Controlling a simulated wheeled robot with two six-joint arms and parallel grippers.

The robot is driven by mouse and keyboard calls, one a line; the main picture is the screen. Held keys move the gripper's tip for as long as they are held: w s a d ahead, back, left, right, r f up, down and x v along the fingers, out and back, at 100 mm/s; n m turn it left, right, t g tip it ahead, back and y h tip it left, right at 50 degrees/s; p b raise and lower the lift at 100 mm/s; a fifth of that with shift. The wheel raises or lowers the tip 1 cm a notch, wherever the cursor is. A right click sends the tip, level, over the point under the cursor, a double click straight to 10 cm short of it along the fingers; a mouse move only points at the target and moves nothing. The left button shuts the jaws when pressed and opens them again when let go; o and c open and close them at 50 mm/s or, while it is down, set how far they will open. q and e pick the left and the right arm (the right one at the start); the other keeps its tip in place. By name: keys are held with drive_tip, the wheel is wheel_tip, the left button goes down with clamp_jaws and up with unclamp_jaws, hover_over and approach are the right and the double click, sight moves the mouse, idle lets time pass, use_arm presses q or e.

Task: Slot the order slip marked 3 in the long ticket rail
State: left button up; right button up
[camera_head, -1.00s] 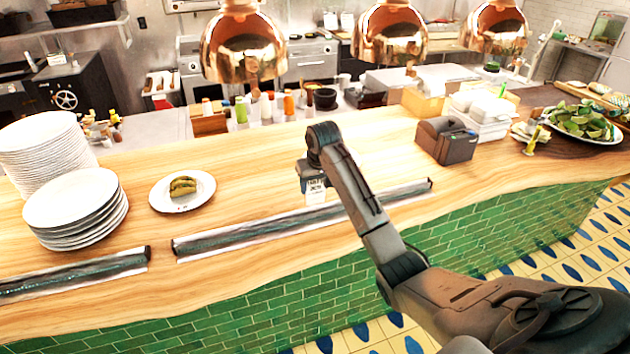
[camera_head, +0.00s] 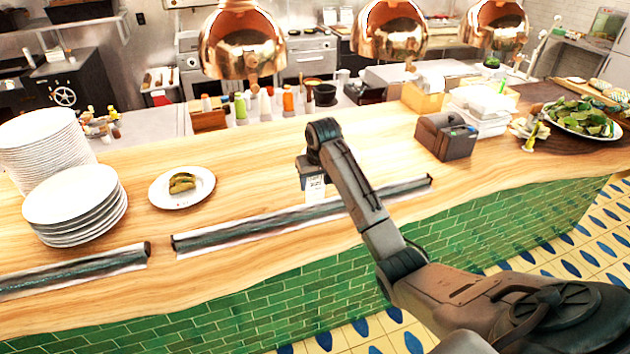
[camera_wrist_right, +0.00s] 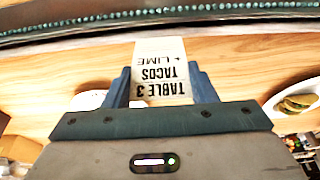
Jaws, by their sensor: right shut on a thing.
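The order slip (camera_wrist_right: 162,75) is a pale paper printed "TABLE 3 TACOS LIME", upside down in the right wrist view. My right gripper (camera_wrist_right: 162,88) is shut on it, with one blue-grey finger at each side. In the head view the slip (camera_head: 315,188) hangs below the right gripper (camera_head: 312,172), just behind the long ticket rail. The long ticket rail (camera_head: 240,229) is a dark strip lying along the counter's front; my right arm crosses in front of part of it. In the wrist view the rail (camera_wrist_right: 235,10) runs across the top, close beyond the slip's free end. My left gripper is out of view.
A second, shorter-looking rail (camera_head: 75,272) lies at the left. Plate stacks (camera_head: 75,205) and a plate with tacos (camera_head: 182,201) stand behind the rails. A dark printer (camera_head: 446,137) is at the right. Copper lamps (camera_head: 243,45) hang over the back. The counter (camera_head: 250,165) behind the rail is mostly clear.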

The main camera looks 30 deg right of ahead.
sight(315, 188)
drive_tip(key=shift+f, duration=0.25)
idle(0.4)
drive_tip(key=shift+f, duration=0.55)
drive_tip(key=shift+f, duration=0.15)
idle(0.3)
drive_tip(key=shift+f, duration=0.3)
drive_tip(key=shift+f, duration=0.6)
idle(0.8)
drive_tip(key=o, duration=1.3)
